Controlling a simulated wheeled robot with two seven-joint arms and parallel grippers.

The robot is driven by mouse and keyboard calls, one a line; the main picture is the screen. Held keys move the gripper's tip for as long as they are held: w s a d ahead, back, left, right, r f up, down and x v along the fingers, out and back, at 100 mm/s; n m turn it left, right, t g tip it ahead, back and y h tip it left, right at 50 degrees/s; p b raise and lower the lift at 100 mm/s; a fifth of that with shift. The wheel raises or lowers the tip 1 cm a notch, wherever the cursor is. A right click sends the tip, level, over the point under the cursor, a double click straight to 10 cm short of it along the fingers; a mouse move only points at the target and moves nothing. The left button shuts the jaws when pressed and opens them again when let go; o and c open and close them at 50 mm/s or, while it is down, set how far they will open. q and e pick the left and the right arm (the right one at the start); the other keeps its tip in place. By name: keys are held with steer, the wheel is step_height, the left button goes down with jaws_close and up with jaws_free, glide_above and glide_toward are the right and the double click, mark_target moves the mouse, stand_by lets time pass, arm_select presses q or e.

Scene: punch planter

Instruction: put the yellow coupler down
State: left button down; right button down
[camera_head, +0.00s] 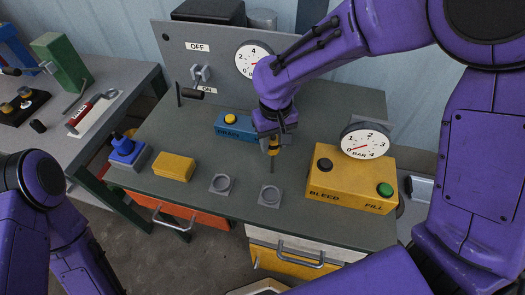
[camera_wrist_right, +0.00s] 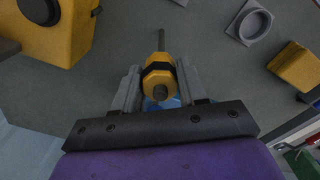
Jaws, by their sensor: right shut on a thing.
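The yellow coupler (camera_head: 273,149) has a dark band and a thin grey stem pointing down. My right gripper (camera_head: 272,138) is shut on it and holds it over the bench, behind the right-hand grey ring holder (camera_head: 269,196). In the right wrist view the coupler (camera_wrist_right: 159,79) sits between the two fingers of my right gripper (camera_wrist_right: 158,92). A second grey ring holder (camera_head: 221,184) lies to the left; both look empty. One ring holder (camera_wrist_right: 249,22) shows at the upper right of the wrist view. My left arm is at the left edge, its gripper out of view.
A yellow BLEED/FILL box (camera_head: 350,181) with a gauge (camera_head: 366,141) stands right of the coupler. A blue DRAIN box (camera_head: 236,127) is behind, left. Bare bench (camera_head: 215,155) lies between.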

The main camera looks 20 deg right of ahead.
steer(key=w+f, duration=0.1)
steer(key=f, duration=0.1)
steer(key=w+a+f, duration=0.1)
steer(key=w+f, duration=0.1)
steer(key=shift+w+a+f, duration=0.1)
steer(key=shift+a+f, duration=0.05)
steer(key=shift+f, duration=0.1)
steer(key=shift+w+f, duration=0.2)
steer(key=shift+f, duration=1.6)
steer(key=shift+s+a+f, duration=0.1)
steer(key=c, duration=0.6)
jaws_free()
